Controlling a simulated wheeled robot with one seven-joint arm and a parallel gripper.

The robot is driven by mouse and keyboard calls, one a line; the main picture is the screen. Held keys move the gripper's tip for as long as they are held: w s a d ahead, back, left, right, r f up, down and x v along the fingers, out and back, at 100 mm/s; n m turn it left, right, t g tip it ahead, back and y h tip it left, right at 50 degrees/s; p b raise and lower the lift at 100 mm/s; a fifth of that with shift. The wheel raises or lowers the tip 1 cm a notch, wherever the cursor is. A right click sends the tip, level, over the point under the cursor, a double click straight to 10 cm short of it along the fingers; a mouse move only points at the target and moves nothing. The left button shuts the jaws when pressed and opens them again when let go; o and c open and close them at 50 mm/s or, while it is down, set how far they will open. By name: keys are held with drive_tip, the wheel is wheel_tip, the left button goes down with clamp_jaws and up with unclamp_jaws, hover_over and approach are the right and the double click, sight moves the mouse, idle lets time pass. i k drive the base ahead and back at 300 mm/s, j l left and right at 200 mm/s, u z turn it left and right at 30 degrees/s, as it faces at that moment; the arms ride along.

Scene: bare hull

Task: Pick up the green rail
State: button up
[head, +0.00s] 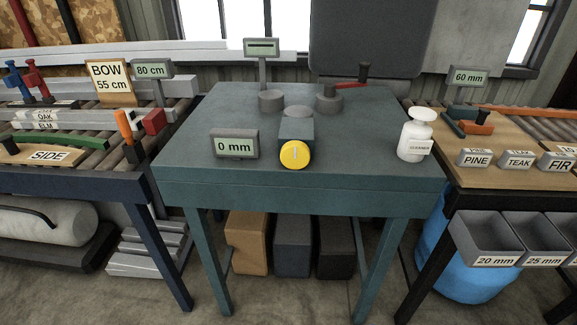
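A long green bar, which looks like the green rail (58,138), lies across the rollers of the left bench (85,183). It lies behind the SIDE sign (50,155) and in front of the OAK and ELM labels. Its left end is near the picture's left edge, and its right end is close to the orange-handled tool (124,127). My gripper is not in view.
A teal table (210,125) stands in the middle with a 0 mm display (234,146), a yellow-faced knob (295,155) and a white bottle (415,138). A red block (154,121) sits at the left bench's right end. Grey bins (488,238) hang at right.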

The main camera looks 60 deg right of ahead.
sight(96, 143)
drive_tip(key=i+j+u, duration=0.15)
drive_tip(key=i+j, duration=0.3)
drive_tip(key=i, duration=0.2)
drive_tip(key=i+j+u, duration=0.15)
drive_tip(key=i+j, duration=0.2)
drive_tip(key=i, duration=0.25)
drive_tip(key=i+j+u, duration=0.15)
drive_tip(key=i, duration=0.55)
drive_tip(key=i+j+u, duration=0.15)
drive_tip(key=i+j, duration=0.15)
drive_tip(key=i, duration=0.35)
drive_tip(key=i+j+u, duration=0.15)
drive_tip(key=i, duration=0.55)
drive_tip(key=k+l, duration=0.2)
drive_tip(key=l, duration=0.15)
drive_tip(key=k+l, duration=0.15)
drive_tip(key=l, duration=0.15)
drive_tip(key=k+l, duration=0.2)
drive_tip(key=l, duration=0.15)
